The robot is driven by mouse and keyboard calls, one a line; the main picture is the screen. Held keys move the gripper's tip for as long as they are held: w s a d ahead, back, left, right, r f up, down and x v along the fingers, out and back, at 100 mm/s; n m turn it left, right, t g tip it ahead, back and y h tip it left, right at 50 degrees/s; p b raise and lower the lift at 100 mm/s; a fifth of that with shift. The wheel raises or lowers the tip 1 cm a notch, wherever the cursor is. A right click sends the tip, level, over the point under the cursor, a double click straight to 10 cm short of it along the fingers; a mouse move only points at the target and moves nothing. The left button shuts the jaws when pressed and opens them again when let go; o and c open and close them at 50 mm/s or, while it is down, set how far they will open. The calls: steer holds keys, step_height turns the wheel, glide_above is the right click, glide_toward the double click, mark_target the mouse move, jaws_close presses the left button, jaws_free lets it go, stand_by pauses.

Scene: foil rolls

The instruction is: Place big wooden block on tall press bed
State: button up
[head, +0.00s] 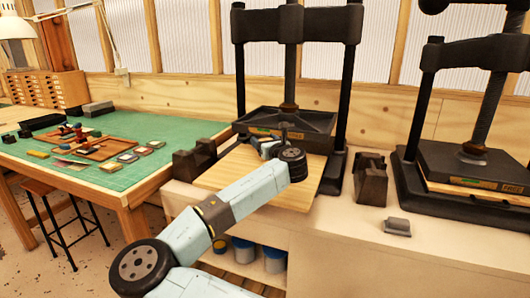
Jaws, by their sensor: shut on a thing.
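The big wooden block (225,180) is a wide, flat, light-wood slab in the middle of the head view. It lies level in front of and partly beneath the dark platen of the tall press (350,90). The bed of the tall press is mostly hidden by the block and my arm. My gripper (268,149) is at the far part of the block, just in front of the platen. It is shut on the block, though its fingertips are small and partly hidden by my wrist. I cannot tell whether the block touches the bed.
A second dark press (470,160) stands at right. Dark bookend-like blocks (370,180) and a small grey block (397,226) sit on the pale bench (340,250). A green-topped table (110,180) with small items is at left, a stool (65,215) below. The bench front is clear.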

steer(key=shift+w+f, duration=0.25)
steer(key=shift+f, duration=0.05)
steer(key=shift+w+f, duration=0.15)
steer(key=shift+f, duration=0.8)
steer(key=shift+w+f, duration=0.15)
steer(key=shift+f, duration=0.8)
steer(key=o, duration=1.1)
steer(key=v, duration=1.2)
steer(key=shift+r, duration=0.1)
